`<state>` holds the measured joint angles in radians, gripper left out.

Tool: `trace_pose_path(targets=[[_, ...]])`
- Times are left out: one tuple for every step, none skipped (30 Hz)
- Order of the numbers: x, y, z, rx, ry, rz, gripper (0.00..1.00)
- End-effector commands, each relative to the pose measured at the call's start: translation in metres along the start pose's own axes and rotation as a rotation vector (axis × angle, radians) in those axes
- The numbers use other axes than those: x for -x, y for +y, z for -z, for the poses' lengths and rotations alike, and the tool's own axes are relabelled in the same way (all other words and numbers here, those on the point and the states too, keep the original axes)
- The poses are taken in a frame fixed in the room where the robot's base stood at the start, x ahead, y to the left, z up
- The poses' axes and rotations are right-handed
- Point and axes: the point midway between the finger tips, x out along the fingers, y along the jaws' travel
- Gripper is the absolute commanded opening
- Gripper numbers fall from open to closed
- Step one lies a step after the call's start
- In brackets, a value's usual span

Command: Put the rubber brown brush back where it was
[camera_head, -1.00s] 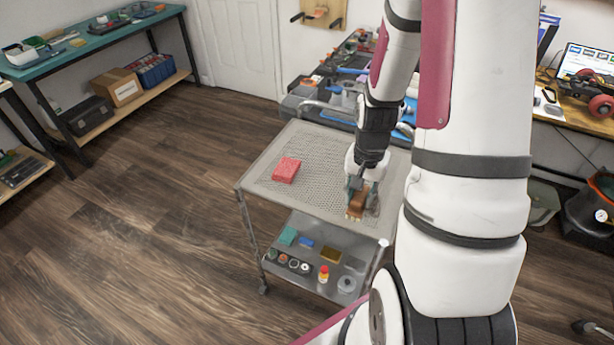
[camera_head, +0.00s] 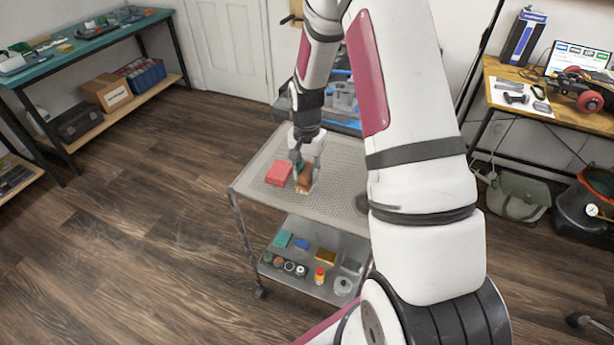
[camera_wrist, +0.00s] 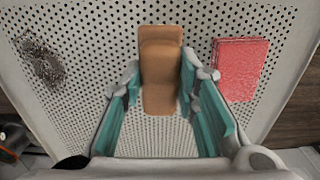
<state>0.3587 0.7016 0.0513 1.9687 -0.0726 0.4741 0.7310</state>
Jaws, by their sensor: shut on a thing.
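The brown brush (camera_head: 304,181) is at the cart's perforated top. It also shows in the wrist view (camera_wrist: 160,70) as a tan-brown block between teal-lined fingers. My gripper (camera_head: 306,172) is shut on it; in the wrist view the fingers (camera_wrist: 160,95) flank its sides. The brush is over or on the top tray (camera_head: 330,212); I cannot tell whether it touches. A red sponge-like block (camera_head: 278,173) lies just left of the brush in the head view, and to its right in the wrist view (camera_wrist: 240,68).
A grey metal scouring pad (camera_wrist: 41,62) lies on the cart top, left in the wrist view. The cart's lower shelf (camera_head: 300,287) holds several small items. A workbench (camera_head: 520,92) stands at the right. The front of the cart top is clear.

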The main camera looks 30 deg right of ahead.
Motion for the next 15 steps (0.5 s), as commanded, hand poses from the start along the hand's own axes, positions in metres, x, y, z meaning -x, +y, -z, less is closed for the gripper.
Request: trace_pose_path(targets=[[-0.008,0.000,-0.001,0.000,-0.002,-0.001,0.06],[-0.012,0.001,-0.001,0.001,-0.003,-0.001,0.06],[-0.017,0.000,-0.001,0.001,-0.002,-0.001,0.06],[-0.020,0.000,0.000,0.002,-0.001,0.000,0.06],[-0.022,0.000,0.000,0.001,0.000,0.000,0.06],[-0.023,0.000,0.000,0.001,0.000,0.001,0.06],[-0.023,0.000,0.000,0.001,0.001,0.001,0.06],[-0.022,0.000,0.000,0.001,0.001,0.001,0.06],[-0.022,0.000,0.000,0.001,0.001,0.001,0.06],[-0.022,0.000,0.000,0.001,0.001,0.001,0.06],[-0.022,0.000,0.000,0.001,0.001,0.001,0.06],[-0.022,0.000,0.000,0.001,0.001,0.001,0.06],[-0.023,0.000,0.000,0.001,0.001,0.001,0.06],[-0.024,0.000,0.000,0.001,0.001,0.001,0.06],[-0.025,0.000,0.000,0.001,0.000,0.000,0.06]])
